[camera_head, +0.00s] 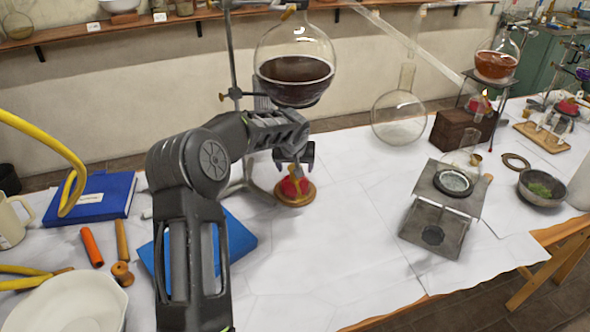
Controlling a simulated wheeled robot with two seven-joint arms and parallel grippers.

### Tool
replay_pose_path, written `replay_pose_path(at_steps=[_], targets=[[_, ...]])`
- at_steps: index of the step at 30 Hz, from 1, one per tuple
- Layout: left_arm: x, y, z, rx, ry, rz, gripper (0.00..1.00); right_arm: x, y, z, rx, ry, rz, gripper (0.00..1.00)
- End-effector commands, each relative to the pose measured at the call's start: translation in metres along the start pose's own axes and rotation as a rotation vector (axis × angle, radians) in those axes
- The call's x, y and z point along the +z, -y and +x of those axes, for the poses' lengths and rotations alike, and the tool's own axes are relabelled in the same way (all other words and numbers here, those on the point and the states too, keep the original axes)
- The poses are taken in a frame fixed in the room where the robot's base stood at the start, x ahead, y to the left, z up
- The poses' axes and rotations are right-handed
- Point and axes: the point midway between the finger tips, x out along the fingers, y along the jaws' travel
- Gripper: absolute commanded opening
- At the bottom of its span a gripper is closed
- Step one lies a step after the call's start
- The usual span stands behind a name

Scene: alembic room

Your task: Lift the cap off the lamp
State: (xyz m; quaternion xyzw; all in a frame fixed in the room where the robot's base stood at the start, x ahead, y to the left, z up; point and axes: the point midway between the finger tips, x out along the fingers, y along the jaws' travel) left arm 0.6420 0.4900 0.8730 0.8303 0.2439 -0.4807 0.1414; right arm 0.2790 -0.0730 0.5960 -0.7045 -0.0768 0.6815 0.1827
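The lamp (293,187) is a small red vessel on a round brown base, standing on the white-covered table under a large round flask. My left gripper (295,160) is right above the lamp, pointing down. Its two fingers stand apart on either side of the lamp's top. The cap is mostly hidden between and behind the fingers, and I cannot tell whether they touch it. My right gripper is not in view.
A flask of dark liquid (295,78) hangs on a stand just above my gripper. An empty flask (398,117) and a metal stand (440,207) are to the right. Blue books (92,199) and a white bowl (70,306) are left. The front middle of the table is clear.

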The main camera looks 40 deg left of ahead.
Motion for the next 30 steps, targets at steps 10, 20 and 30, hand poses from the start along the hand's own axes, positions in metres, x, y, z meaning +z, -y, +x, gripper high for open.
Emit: replay_pose_path(at_steps=[10,20,30], targets=[[0.0001,0.0000,-0.0002,0.000,0.000,0.001,0.69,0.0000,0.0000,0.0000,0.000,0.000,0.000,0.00],[0.0001,0.0000,-0.0002,0.000,0.000,0.000,0.42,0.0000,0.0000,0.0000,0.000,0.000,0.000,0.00],[0.0001,0.0000,-0.0002,0.000,0.000,0.000,0.15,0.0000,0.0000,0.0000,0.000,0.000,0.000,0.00]])
